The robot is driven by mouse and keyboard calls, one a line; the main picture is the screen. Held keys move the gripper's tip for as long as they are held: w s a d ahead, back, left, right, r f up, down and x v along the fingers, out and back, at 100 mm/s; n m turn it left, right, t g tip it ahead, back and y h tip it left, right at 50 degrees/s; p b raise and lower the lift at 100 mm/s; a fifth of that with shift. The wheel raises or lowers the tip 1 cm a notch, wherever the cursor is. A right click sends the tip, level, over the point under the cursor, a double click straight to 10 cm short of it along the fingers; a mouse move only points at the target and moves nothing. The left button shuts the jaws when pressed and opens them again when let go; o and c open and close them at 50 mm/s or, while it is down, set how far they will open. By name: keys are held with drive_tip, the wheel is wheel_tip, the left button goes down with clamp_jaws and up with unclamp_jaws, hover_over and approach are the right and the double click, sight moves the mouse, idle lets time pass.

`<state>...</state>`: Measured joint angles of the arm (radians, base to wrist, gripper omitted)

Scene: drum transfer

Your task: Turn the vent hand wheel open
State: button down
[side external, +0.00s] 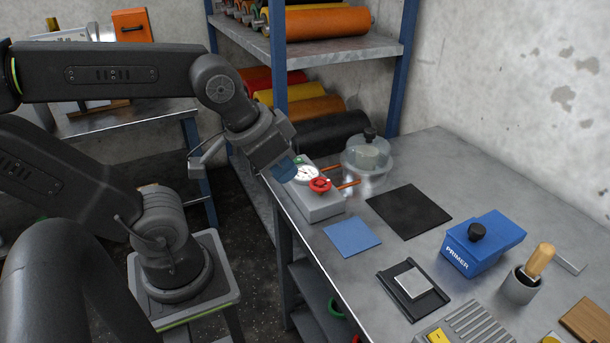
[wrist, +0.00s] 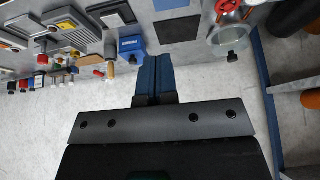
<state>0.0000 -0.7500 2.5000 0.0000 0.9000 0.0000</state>
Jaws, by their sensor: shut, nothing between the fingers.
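The red vent hand wheel (side external: 320,184) sits on a grey box (side external: 318,207) beside a round white gauge (side external: 305,174) near the bench's left edge. The wheel also shows at the top edge of the wrist view (wrist: 228,7), partly cut off. My gripper (side external: 287,172) has blue fingers and is just left of the gauge in the side view, apart from the wheel. In the wrist view its fingers (wrist: 155,78) are together with nothing between them. The fingers cover part of the box's back left in the side view.
A clear domed vessel (side external: 368,155) stands behind the box, joined by orange pipes. A black mat (side external: 408,211), blue mat (side external: 351,237) and blue PRIMER box (side external: 484,243) lie to the right. A shelf rack (side external: 340,52) with rolls rises behind the gripper.

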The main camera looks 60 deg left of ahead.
sight(321, 182)
drive_tip(key=c, duration=1.8)
unclamp_jaws()
